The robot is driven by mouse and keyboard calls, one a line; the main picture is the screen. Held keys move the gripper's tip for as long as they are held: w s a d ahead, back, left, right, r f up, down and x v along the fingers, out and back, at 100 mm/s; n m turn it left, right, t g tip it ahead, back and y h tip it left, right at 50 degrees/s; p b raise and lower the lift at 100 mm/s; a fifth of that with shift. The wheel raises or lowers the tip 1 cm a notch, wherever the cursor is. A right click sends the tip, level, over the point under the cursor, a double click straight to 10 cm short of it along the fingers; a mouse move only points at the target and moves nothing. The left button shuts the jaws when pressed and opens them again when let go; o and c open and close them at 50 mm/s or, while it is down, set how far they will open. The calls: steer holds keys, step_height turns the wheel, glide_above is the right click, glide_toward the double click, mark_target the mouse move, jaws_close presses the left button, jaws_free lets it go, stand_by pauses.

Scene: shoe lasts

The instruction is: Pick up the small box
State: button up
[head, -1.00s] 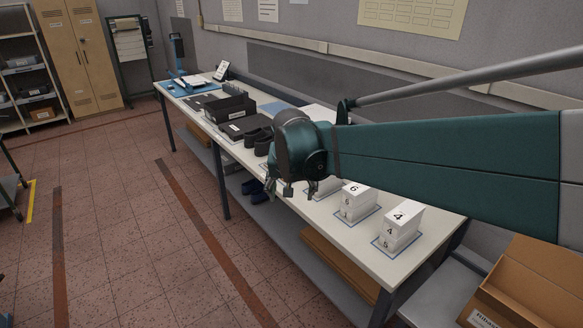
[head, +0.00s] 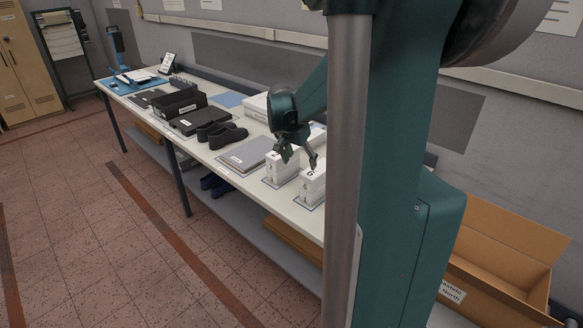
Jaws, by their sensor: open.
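Two small white boxes stand upright on the long table (head: 228,151), one (head: 282,170) farther along and one (head: 312,190) nearer, partly cut off by my arm. The nearer one has a dark mark on top. I cannot tell which one is the small box of the task. My gripper (head: 299,162) is open, with its fingers pointing down, just above and around the tops of these two boxes. I cannot tell whether it touches either. My arm and column hide the table's near right end.
Beyond the boxes lie a grey folder (head: 246,153), black shoes (head: 221,134), a black lidded box (head: 199,121), an open black tray (head: 179,103) and a flat white box (head: 257,106). An open cardboard box (head: 500,260) stands at the right. The floor at left is clear.

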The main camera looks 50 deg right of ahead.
steer(key=m, duration=0.2)
glide_above(318, 169)
steer(key=a, duration=0.3)
steer(key=shift+d+f+g, duration=0.15)
steer(key=shift+f+g, duration=0.05)
steer(key=shift+f, duration=0.45)
steer(key=shift+d+f+g, duration=0.1)
steer(key=shift+f+g, duration=0.1)
steer(key=shift+f, duration=0.4)
steer(key=shift+x, duration=1.3)
steer(key=shift+b+x, duration=0.7)
steer(key=shift+x, duration=1.9)
steer(key=shift+w, duration=0.15)
steer(key=c, duration=1)
steer(key=shift+c, duration=0.2)
